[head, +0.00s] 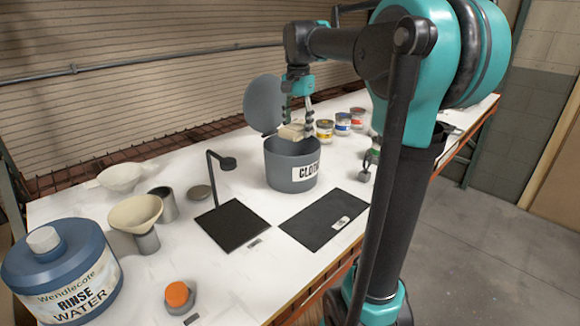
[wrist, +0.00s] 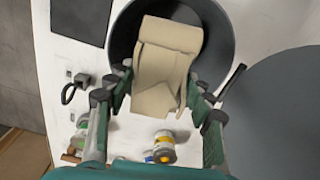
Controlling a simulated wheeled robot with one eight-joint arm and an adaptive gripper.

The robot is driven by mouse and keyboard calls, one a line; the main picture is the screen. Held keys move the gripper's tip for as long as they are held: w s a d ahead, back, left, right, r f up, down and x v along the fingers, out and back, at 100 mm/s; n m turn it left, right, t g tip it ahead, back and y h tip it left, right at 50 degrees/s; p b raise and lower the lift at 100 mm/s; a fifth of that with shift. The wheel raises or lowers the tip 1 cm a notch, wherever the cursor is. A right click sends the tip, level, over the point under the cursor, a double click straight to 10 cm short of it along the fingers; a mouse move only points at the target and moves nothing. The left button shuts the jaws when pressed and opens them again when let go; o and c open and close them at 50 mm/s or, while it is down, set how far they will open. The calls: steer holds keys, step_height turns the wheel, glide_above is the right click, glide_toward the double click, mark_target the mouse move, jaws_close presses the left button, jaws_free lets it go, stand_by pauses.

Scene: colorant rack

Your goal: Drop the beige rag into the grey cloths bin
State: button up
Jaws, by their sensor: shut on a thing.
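The beige rag (head: 291,132) is folded and held in my gripper (head: 296,117), just above the mouth of the grey cloths bin (head: 278,172). The bin's round lid (head: 264,104) stands open at its back left. In the wrist view the rag (wrist: 162,66) lies between the two fingers of my gripper (wrist: 156,92), with the bin's dark rim (wrist: 228,40) around and beneath its far part. The near part of the rag reaches past the bin's rim in that view. The inside of the bin is mostly hidden by the rag.
Several small paint cans (head: 342,123) stand behind and right of the bin. A black mat (head: 325,219) lies in front, and a black stand (head: 232,222) is at left. A blue rinse water jug (head: 65,275), funnels and cups fill the left end of the white table.

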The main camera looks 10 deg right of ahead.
steer(key=shift+f, duration=1.95)
steer(key=o, duration=1.2)
step_height(320, 180, up, 12)
steer(key=shift+r, duration=0.1)
